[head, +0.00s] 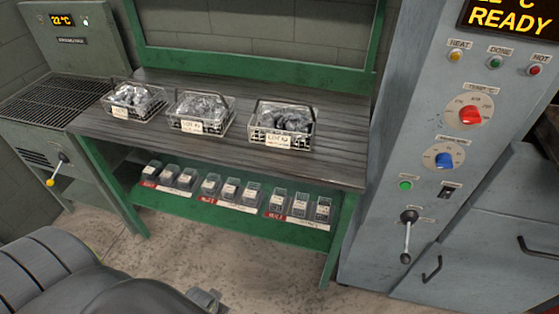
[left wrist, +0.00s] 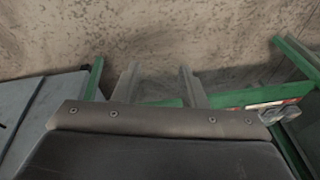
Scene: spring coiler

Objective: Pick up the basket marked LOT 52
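Three wire baskets filled with grey metal parts stand in a row on the dark bench top (head: 225,150): a left basket (head: 112,108), a middle basket (head: 172,118) and a right basket (head: 311,133). Each has an upright dark handle and a white tag on its front. The tags are too small to read surely, so I cannot tell which is LOT 52. My left gripper (left wrist: 158,88) shows in the left wrist view with its two fingers apart and nothing between them, over the floor. My right gripper is not in view.
A green-framed lower shelf (head: 240,222) holds several small clear bins. A grey machine with a grille top (head: 45,103) stands left of the bench. A tall grey control cabinet (head: 385,180) reading READY stands at its right. Bench top between the middle and right baskets is clear.

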